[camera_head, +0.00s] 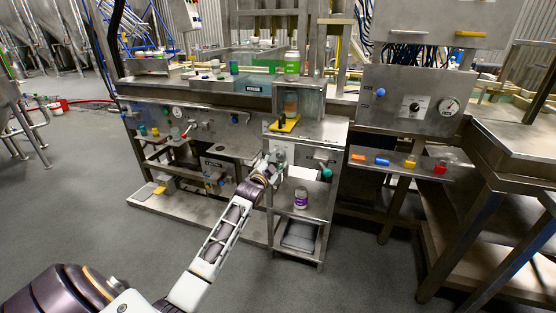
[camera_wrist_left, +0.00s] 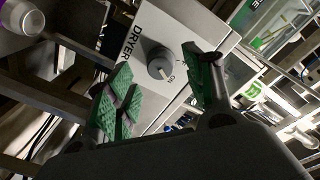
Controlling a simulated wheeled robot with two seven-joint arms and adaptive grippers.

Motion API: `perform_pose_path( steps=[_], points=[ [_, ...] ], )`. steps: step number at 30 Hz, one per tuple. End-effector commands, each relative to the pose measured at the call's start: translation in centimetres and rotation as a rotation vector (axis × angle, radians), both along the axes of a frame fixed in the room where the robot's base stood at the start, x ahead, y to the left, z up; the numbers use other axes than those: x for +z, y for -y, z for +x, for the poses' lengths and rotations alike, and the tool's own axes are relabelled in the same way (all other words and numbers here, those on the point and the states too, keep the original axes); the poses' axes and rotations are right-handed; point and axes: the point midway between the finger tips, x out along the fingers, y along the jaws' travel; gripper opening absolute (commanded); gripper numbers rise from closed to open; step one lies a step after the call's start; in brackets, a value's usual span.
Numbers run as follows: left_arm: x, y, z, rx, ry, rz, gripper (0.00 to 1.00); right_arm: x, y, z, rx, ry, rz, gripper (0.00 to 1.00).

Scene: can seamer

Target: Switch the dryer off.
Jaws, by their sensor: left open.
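The dryer panel (camera_wrist_left: 150,32) is a pale plate with the word DRYER, tilted in the left wrist view. A round grey knob (camera_wrist_left: 159,63) sits on it, with a pale pointer mark toward the lower right. The small markings beside the knob are too small to read surely. My left gripper (camera_wrist_left: 160,92) is open, its green-padded fingers on either side of the knob in the picture. I see no clear contact. In the head view my left gripper (camera_head: 272,166) is at the front of the steel machine, partly covering the panel. My right gripper is out of view.
A teal knob (camera_head: 327,173) is just right of the gripper. A yellow piece (camera_head: 285,124) lies on the ledge above. A control box (camera_head: 410,101) hangs at right. The floor in front is clear.

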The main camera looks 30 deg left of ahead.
Motion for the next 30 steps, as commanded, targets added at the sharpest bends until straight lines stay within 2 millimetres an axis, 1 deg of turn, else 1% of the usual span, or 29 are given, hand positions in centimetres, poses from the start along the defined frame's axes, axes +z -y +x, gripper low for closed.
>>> perform_pose_path(
  steps=[6, 12, 18, 26, 27, 30],
  points=[
    [0.0, -0.3, 1.7, 0.001, 0.001, 0.0, 0.52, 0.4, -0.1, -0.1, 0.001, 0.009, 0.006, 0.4],
    [0.0, -0.5, 2.7, 0.0, 0.0, -0.001, 0.52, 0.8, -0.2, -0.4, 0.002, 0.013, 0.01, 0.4],
    [-0.1, -0.6, 3.1, 0.0, -0.001, 0.0, 0.52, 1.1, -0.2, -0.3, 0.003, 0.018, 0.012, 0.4],
    [0.0, -0.6, 3.2, 0.001, -0.001, 0.0, 0.52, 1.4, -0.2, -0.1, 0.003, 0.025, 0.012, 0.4],
    [0.0, -0.6, 3.2, 0.001, -0.001, 0.0, 0.5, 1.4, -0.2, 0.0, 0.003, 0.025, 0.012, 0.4],
    [0.0, -0.6, 3.2, 0.001, -0.001, 0.0, 0.37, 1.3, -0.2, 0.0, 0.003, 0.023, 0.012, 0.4]
  ],
)
